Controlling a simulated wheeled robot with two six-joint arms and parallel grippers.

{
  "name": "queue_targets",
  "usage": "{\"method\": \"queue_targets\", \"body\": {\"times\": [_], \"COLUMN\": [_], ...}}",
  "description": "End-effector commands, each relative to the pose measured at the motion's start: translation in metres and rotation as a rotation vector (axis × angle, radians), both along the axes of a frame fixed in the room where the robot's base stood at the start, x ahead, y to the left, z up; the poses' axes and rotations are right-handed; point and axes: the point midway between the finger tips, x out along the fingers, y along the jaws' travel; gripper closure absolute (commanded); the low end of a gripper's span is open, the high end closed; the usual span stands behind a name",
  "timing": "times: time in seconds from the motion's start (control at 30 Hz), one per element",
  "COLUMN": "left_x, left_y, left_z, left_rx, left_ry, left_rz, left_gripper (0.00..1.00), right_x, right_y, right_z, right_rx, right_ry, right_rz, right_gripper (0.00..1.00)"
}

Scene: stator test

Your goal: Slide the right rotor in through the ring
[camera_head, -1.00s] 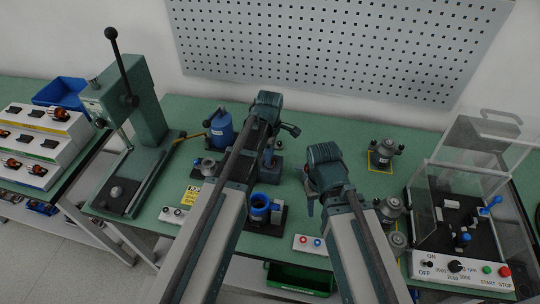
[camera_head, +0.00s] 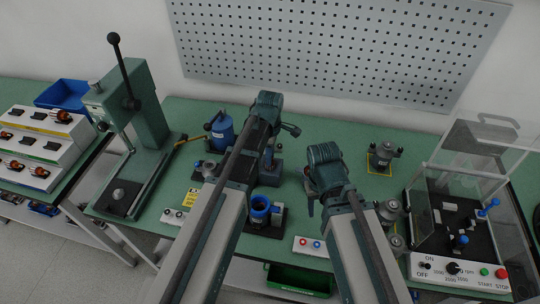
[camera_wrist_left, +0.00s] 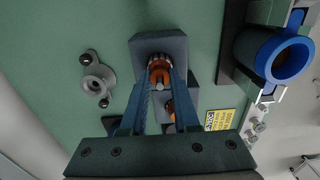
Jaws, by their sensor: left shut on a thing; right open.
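My left gripper (camera_wrist_left: 163,80) is shut on a copper-coloured rotor (camera_wrist_left: 158,64) at the dark block (camera_wrist_left: 146,43). I cannot tell whether that rotor is still seated in it. A second copper-coloured rotor (camera_wrist_left: 169,107) shows partly between the fingers, nearer the wrist. In the head view my left gripper (camera_head: 268,155) is over the grey block, and my arm hides much of it. The blue ring (camera_head: 260,206) stands on a dark base to the right and nearer; it also shows at the right of the left wrist view (camera_wrist_left: 287,60). My right gripper (camera_head: 310,200) is open, right of the ring and apart from it.
A lever press (camera_head: 138,130) stands at the left, with a blue canister (camera_head: 221,132) right of it. A small button box (camera_head: 312,246) lies in front of the ring. Grey motor parts (camera_head: 382,155) and a clear-covered test box (camera_head: 460,225) are at the right.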

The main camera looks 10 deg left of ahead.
Motion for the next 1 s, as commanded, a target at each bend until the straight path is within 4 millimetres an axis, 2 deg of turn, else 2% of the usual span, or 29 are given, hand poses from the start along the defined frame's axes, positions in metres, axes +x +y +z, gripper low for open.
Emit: {"method": "queue_targets", "body": {"times": [0.03, 1.0], "left_x": [0.000, 0.000], "left_y": [0.000, 0.000], "left_z": [0.006, 0.062], "left_rx": [0.000, 0.000], "left_ry": [0.000, 0.000], "left_rz": [0.000, 0.000], "left_gripper": [1.00, 1.00], "right_x": [0.000, 0.000], "right_y": [0.000, 0.000], "right_z": [0.006, 0.062], "right_rx": [0.000, 0.000], "right_ry": [0.000, 0.000], "right_rz": [0.000, 0.001], "right_gripper": [0.50, 0.50]}}
